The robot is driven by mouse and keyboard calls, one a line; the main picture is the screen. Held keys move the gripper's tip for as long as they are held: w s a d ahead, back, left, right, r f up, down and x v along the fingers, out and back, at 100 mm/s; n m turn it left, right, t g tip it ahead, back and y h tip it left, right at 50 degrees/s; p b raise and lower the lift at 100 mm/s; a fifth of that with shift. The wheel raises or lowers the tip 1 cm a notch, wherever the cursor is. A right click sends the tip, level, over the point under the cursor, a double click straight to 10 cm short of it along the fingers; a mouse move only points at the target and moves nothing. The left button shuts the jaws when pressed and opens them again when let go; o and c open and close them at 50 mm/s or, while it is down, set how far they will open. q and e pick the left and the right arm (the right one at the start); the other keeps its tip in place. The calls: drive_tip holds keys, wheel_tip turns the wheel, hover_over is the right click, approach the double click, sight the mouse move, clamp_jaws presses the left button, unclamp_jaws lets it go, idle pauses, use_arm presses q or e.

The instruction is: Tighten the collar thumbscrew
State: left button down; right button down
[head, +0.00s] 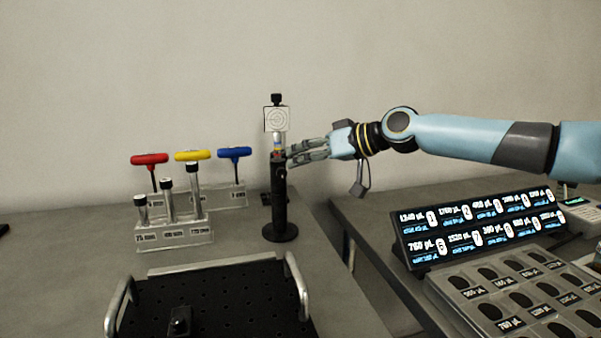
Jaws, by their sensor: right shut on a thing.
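A black post holder (279,205) stands upright on a round base on the left bench. A square white target plate (276,119) with a ring pattern and a black knob on top sits above it. A collar (278,153) with bands of colour joins the two. My right gripper (290,158) reaches in from the right at collar height. Its fingers are shut at the right side of the collar, on what seems to be the collar thumbscrew, which the fingertips hide. My left gripper is not in view.
Red, yellow and blue T-handled drivers (193,155) stand in a clear rack, with black-capped posts (167,200) in front. A black breadboard (225,295) with metal handles lies nearest. A gap parts the benches. The right bench holds a lit display (480,228) and a tray of wells (520,290).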

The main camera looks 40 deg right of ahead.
drive_tip(key=shift+d+f+m+t+y+p, duration=0.15)
drive_tip(key=shift+m+t+y+p, duration=0.15)
drive_tip(key=shift+m+y, duration=1.25)
drive_tip(key=shift+d+f+m+t+y+p, duration=0.1)
drive_tip(key=shift+m+t+y+p, duration=0.4)
drive_tip(key=shift+m, duration=1.85)
drive_tip(key=shift+g, duration=0.3)
drive_tip(key=c, duration=1.3)
unclamp_jaws()
drive_tip(key=shift+o, duration=0.2)
